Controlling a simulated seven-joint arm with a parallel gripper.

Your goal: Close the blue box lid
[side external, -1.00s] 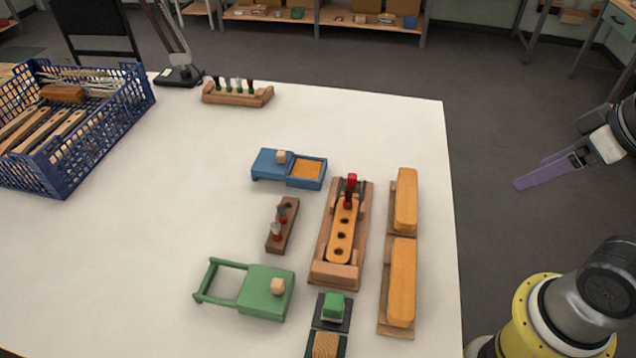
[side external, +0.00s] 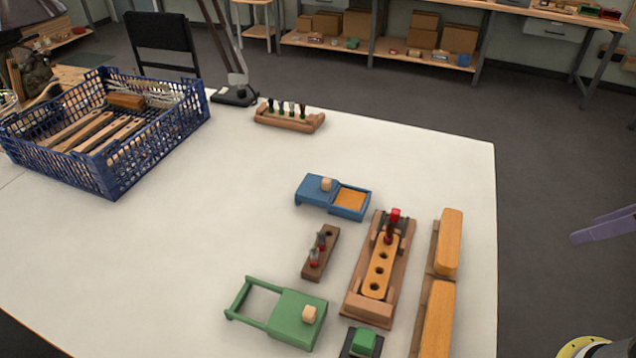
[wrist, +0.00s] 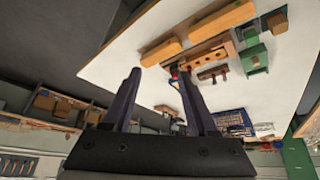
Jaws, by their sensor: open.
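The blue box (side external: 350,212) stands on the white table, its orange inside (side external: 351,198) showing at the right. Its blue lid (side external: 315,190), with a pale wooden knob (side external: 326,184), sits slid off to the left, leaving the box open. My gripper (side external: 588,232) is at the right edge of the side view, beyond the table edge and well away from the box; only its purple fingers show there. In the wrist view my gripper (wrist: 158,73) has its fingers apart with nothing held. A small blue patch beside the right finger there is probably the box, mostly hidden.
The wooden fixture (side external: 375,275) with a red-topped peg stands right of the box, with long wooden blocks (side external: 448,245) farther right. A dark peg block (side external: 320,252) and a green sliding box (side external: 298,318) lie nearer. A blue basket (side external: 110,165) is at left.

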